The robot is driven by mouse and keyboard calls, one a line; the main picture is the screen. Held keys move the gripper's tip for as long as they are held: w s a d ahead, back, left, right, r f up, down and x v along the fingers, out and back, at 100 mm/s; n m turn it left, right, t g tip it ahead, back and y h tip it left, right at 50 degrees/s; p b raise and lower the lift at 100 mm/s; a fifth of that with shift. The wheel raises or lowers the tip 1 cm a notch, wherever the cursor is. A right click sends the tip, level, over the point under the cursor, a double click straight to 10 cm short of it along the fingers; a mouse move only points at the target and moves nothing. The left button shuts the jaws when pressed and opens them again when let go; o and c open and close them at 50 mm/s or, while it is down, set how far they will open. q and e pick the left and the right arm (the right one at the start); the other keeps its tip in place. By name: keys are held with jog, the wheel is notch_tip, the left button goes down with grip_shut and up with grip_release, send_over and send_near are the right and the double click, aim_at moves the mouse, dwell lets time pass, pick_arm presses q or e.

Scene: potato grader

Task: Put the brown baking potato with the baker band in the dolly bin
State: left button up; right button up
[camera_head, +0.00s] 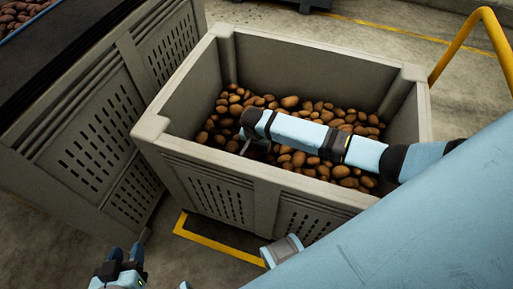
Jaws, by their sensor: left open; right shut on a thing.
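A large grey bin (190,90) stands in the middle, its floor covered with brown potatoes (290,102). My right arm reaches over its right side. My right gripper (246,147) is low inside the bin, close above the potatoes near the front wall. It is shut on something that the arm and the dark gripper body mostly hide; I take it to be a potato. I cannot make out a baker band on any potato. My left gripper (119,268) is open and empty, outside the bin at the bottom left.
Another slatted grey bin (82,135) stands close on the left. More potatoes (20,12) show at the top left corner. A yellow bar (480,38) curves up beside the right end of the middle bin. Yellow lines mark the concrete floor (330,25).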

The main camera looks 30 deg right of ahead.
jog(key=shift+f, duration=0.9)
jog(key=shift+r, duration=0.1)
jog(key=o, duration=1.1)
jog(key=shift+c, duration=0.2)
jog(key=r+p, duration=0.1)
jog(key=r, duration=0.3)
jog(key=a+r+p, duration=0.1)
jog(key=r, duration=0.3)
jog(key=s+r+p, duration=0.1)
jog(key=r, duration=0.3)
jog(key=shift+a+p, duration=0.15)
jog(key=shift+p, duration=0.15)
